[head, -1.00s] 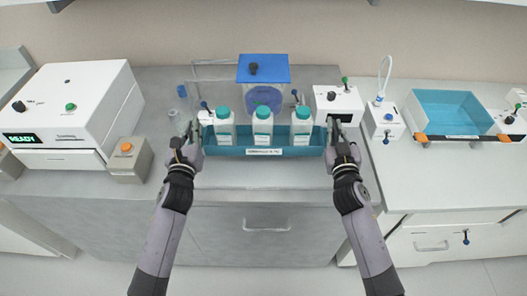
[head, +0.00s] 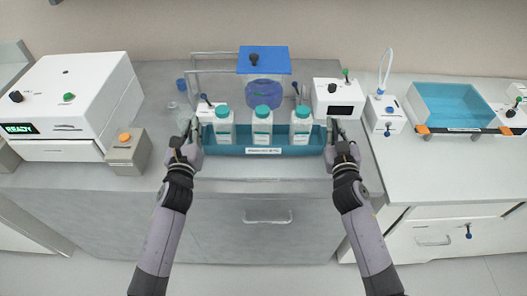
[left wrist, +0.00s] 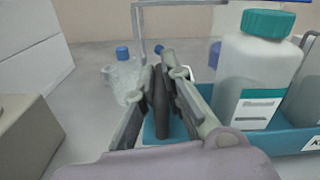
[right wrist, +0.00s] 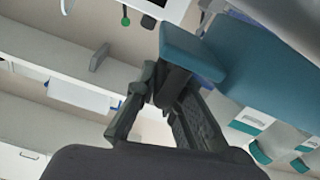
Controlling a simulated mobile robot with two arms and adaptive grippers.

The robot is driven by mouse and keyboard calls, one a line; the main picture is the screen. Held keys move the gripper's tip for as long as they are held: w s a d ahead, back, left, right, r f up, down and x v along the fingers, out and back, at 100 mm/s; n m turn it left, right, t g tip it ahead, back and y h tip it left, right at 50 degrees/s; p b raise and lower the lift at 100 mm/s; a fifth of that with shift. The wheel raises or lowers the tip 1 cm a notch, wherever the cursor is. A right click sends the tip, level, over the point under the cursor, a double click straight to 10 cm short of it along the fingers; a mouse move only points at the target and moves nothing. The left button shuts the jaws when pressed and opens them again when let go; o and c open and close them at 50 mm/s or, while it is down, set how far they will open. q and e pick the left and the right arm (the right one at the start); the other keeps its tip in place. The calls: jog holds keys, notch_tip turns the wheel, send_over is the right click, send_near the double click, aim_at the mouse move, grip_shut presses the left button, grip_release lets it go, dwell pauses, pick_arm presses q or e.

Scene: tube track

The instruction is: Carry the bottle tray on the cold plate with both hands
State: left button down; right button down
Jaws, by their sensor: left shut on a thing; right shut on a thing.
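The bottle tray (head: 221,149) is a teal tray with a white front label, in the middle of the head view. Three white bottles with teal caps (head: 263,125) stand upright in it in a row. My left gripper (head: 190,135) is shut on the tray's left end, and the left wrist view shows its fingers (left wrist: 162,95) closed there beside a bottle (left wrist: 248,75). My right gripper (head: 335,133) is shut on the right end; its fingers (right wrist: 172,88) also show in the right wrist view. The tray looks level. I cannot pick out the cold plate for certain.
Behind the tray stand a blue-lidded jar (head: 265,90) and a white device (head: 339,97). A white READY machine (head: 75,100) and a grey box with an orange button (head: 128,153) are left. A blue basin (head: 455,105) is right. The bench front (head: 265,185) is clear.

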pick_arm(q)
jog(key=shift+w+d+f+b, duration=0.1)
jog(key=shift+d+f+b, duration=0.25)
jog(key=shift+f+b, duration=0.15)
pick_arm(e)
jog(key=shift+a+f, duration=0.3)
jog(key=shift+f, duration=0.3)
pick_arm(q)
jog(key=shift+f+b, duration=0.45)
jog(key=shift+f, duration=0.05)
pick_arm(e)
jog(key=shift+f, duration=0.45)
pick_arm(q)
jog(key=c, duration=2.1)
grip_release()
jog(key=shift+r, duration=0.1)
pick_arm(e)
jog(key=c, duration=2.1)
grip_release()
jog(key=shift+s+r, duration=0.1)
pick_arm(q)
jog(key=o, duration=0.4)
pick_arm(e)
jog(key=o, duration=0.4)
pick_arm(q)
jog(key=shift+a, duration=0.1)
pick_arm(e)
jog(key=shift+d, duration=0.1)
jog(key=shift+f, duration=0.2)
